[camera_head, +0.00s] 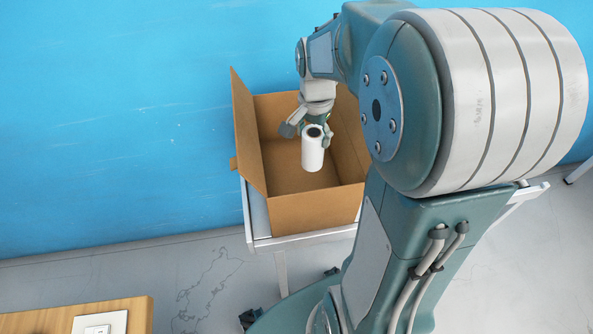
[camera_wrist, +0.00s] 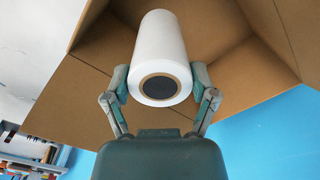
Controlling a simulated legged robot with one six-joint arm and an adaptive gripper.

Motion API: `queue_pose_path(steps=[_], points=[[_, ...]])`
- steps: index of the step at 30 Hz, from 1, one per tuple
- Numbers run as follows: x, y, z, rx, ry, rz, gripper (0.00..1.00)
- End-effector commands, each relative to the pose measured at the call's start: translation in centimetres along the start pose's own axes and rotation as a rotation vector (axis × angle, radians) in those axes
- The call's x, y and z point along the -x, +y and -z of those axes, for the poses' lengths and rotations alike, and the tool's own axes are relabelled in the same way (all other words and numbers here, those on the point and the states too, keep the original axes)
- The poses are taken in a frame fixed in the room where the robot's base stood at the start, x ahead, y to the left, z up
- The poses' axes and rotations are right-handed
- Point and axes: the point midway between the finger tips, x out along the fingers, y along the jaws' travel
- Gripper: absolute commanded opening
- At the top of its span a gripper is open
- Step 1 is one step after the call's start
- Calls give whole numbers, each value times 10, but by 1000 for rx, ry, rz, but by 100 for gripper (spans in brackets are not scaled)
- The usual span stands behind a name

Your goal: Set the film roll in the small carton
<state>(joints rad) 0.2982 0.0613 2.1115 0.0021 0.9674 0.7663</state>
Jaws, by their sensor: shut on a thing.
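The film roll (camera_head: 312,153) is a white cylinder with a dark core end. My gripper (camera_head: 307,133) is shut on it and holds it upright in the head view, over or within the carton's opening. In the wrist view the roll (camera_wrist: 160,50) sits between the two fingers of my gripper (camera_wrist: 160,84), its dark core end facing the camera. The small carton (camera_head: 300,213) is brown and open at the top, and its walls (camera_wrist: 75,100) fill much of the wrist view. How far the roll is above the carton floor I cannot tell. My arm hides the carton's right side.
The carton stands on a light table (camera_head: 262,242) by a blue wall (camera_head: 120,120). A carton flap (camera_head: 248,130) stands up on the left. A wooden surface (camera_head: 60,318) is at the lower left. Grey floor (camera_head: 205,285) lies between.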

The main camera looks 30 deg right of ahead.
Motion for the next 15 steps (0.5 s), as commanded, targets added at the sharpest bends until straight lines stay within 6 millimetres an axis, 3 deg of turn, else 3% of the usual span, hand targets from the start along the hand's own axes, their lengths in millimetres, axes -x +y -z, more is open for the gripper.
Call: queue_pose_path(steps=[9, 15], points=[[-66, 1, -1, 0, -5, -4, 16], [-94, 3, -3, 0, -2, -2, 16]])
